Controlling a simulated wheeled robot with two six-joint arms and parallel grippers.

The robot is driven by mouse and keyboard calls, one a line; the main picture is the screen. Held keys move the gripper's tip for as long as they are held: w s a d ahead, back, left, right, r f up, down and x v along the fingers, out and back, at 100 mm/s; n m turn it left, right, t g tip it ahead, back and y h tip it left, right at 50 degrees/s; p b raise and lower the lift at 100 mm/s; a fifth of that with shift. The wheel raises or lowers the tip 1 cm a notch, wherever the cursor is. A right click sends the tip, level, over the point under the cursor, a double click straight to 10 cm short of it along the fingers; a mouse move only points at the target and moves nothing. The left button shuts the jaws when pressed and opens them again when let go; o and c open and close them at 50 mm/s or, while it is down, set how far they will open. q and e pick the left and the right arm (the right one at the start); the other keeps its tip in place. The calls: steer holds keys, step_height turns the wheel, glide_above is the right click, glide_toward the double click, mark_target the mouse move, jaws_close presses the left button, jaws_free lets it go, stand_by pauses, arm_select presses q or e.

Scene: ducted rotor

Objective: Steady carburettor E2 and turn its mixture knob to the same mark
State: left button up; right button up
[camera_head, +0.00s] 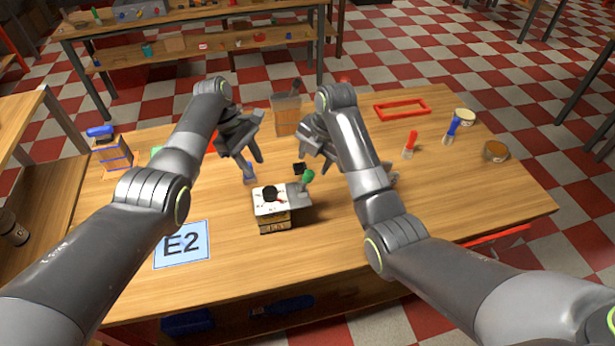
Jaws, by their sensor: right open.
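The carburettor (274,222) stands upright on the wooden table, a small block with a pale top plate. A dark round knob (270,193) with a red mark sits on its top. A green-tipped lever (307,177) rises at its right side. A blue card marked E2 (182,244) lies to its left, nearer me. My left gripper (252,167) is open, behind and left of the carburettor, apart from it. My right gripper (312,163) is open, behind and right of it, near the green tip; whether they touch is unclear. The knob's exact setting is too small to read.
A wooden box with tools (287,114) stands behind the grippers. A red frame (402,108), a red-handled tool (410,143), a blue brush (452,128) and round tins (495,151) lie at right. A blue-topped rack (113,153) stands at left.

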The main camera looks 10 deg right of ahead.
mark_target(308, 177)
steer(key=x, duration=1)
steer(key=shift+d, duration=0.1)
steer(key=shift+r, duration=0.1)
jaws_close()
stand_by(0.7)
